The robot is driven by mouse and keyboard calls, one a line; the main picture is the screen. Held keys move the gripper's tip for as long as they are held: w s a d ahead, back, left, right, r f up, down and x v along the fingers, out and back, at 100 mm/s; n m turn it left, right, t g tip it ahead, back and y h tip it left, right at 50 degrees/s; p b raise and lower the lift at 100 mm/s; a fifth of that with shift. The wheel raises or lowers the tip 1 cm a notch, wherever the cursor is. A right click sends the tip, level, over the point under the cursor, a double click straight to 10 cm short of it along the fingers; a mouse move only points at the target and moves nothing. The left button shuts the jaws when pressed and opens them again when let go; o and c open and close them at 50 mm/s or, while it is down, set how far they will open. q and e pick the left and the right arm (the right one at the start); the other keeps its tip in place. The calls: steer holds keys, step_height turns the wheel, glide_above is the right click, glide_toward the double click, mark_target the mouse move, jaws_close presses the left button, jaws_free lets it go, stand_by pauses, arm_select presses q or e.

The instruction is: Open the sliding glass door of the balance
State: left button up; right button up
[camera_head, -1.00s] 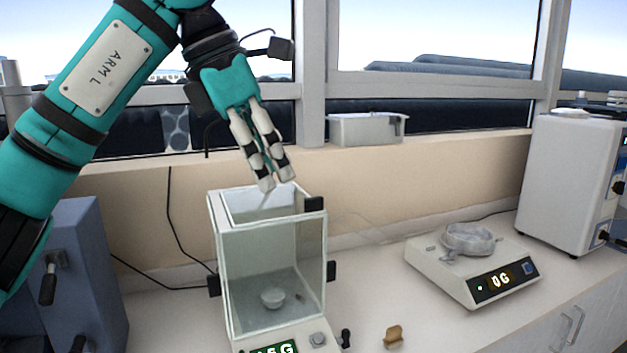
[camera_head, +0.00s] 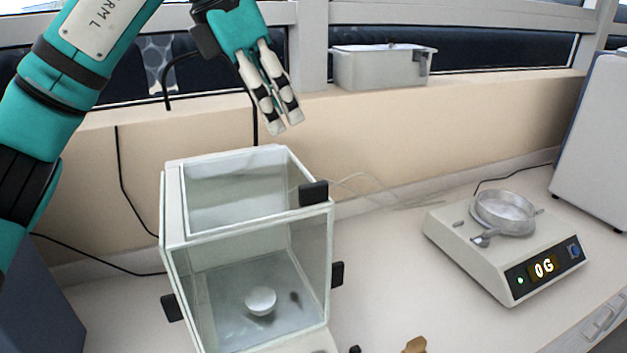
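The balance (camera_head: 168,215) is a glass-walled box with pale frame edges, standing on the counter in the head view. A black handle (camera_head: 313,193) sits at the right edge of its top. Two more black handles, the left side handle (camera_head: 172,307) and the right side handle (camera_head: 337,272), stick out lower down. A small white dish (camera_head: 260,300) is inside. I cannot tell whether the top pane is closed. My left gripper (camera_head: 287,123) points down above and behind the box in the picture, fingers together and empty, apart from every handle. My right gripper is not in view.
A second scale (camera_head: 470,265) reading 0G with a metal pan (camera_head: 503,212) stands to the right. A grey metal container (camera_head: 380,68) is on the window ledge. A white machine (camera_head: 600,150) is far right. A brown object (camera_head: 414,345) lies at the front. Counter between the scales is mostly clear.

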mark_target(313, 184)
arm_select(q)
steer(key=p+x, duration=0.2)
steer(key=x, duration=1.2)
steer(key=shift+w+f, duration=0.15)
jaws_close()
